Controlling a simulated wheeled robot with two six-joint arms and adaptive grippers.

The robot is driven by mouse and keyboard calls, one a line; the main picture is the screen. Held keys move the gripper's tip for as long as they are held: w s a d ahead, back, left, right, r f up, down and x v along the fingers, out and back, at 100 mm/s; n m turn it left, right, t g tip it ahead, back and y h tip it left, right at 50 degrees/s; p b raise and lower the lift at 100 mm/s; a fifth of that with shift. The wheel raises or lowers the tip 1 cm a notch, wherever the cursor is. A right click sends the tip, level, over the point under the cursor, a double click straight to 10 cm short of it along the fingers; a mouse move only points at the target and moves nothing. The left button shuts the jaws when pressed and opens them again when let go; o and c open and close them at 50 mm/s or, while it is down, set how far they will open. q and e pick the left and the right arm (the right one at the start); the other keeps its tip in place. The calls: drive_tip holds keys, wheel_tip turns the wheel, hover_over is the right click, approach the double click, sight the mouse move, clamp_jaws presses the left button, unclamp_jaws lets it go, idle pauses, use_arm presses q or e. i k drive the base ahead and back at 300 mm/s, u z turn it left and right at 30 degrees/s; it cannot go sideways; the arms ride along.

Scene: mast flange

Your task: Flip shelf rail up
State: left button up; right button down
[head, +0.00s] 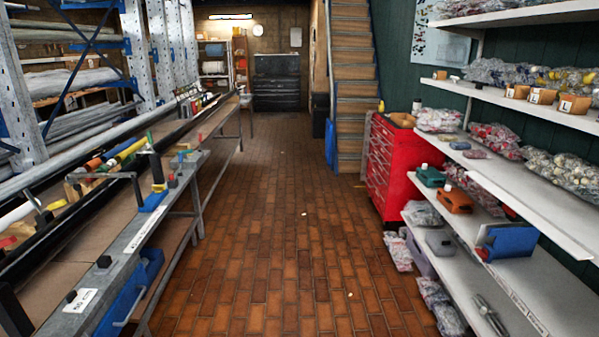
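A white shelf unit stands on the right. Its upper shelf (527,112), middle shelf (535,208) and lower shelf (530,290) have pale front edges. I cannot tell for sure which part is the shelf rail; a long pale strip (545,228) runs along the front of the middle shelf. Neither of my grippers shows in the head view.
A long workbench (150,222) with tubes and tools runs along the left, with a blue drawer (125,300) below. A red tool cabinet (390,165) stands before the stairs (353,85). The brick floor (275,230) between is mostly clear. Bagged parts (397,250) lie low beside the shelves.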

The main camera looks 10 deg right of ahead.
sight(510, 205)
drive_tip(key=z, duration=0.55)
drive_tip(key=i, duration=2.3)
drive_tip(key=z, duration=1.25)
drive_tip(key=i, duration=1)
drive_tip(key=z, duration=0.35)
